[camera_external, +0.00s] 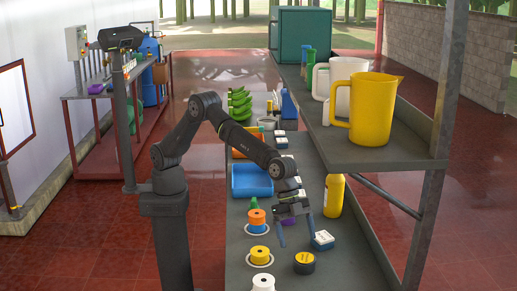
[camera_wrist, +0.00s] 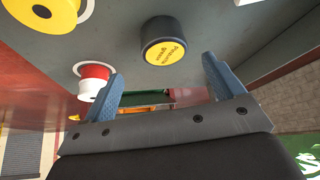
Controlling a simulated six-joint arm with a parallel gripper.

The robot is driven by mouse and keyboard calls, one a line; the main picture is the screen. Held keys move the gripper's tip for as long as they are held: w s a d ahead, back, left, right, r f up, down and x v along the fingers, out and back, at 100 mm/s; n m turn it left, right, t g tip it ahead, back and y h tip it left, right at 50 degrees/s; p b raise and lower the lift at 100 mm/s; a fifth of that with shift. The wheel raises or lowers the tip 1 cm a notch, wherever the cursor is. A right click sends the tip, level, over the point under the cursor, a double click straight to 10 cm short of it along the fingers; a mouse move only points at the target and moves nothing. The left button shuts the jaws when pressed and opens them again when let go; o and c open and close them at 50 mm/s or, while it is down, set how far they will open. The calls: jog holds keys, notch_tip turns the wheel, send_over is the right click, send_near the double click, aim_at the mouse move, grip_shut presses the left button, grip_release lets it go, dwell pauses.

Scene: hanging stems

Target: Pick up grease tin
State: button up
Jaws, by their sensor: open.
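The grease tin (camera_external: 304,262) is a short black cylinder with a yellow top, standing on the grey bench near its front end. In the wrist view the tin (camera_wrist: 165,42) shows its yellow lettered face, beyond and between the two blue fingers. My gripper (camera_external: 299,239) points down over the bench, a little behind the tin in the external view. In the wrist view my gripper (camera_wrist: 160,74) has its fingers wide apart with nothing between them. The fingers do not appear to touch the tin.
A yellow-and-white spool (camera_external: 260,256) stands left of the tin, with a white one (camera_external: 263,282) in front. Orange-and-blue spools (camera_external: 257,220) stand behind. A white-topped block (camera_external: 322,240) is close to the gripper's right. A yellow bottle (camera_external: 334,195) and a shelf with a yellow jug (camera_external: 370,112) are at the right.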

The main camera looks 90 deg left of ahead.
aim_at(304, 257)
jog(key=shift+w+x, duration=0.2)
jog(key=shift+x, duration=1.85)
jog(key=shift+w+x, duration=0.15)
jog(key=shift+x, duration=1.9)
jog(key=shift+d+r, duration=0.1)
jog(key=shift+r, duration=0.05)
jog(key=shift+c, duration=0.5)
jog(key=c, duration=1.1)
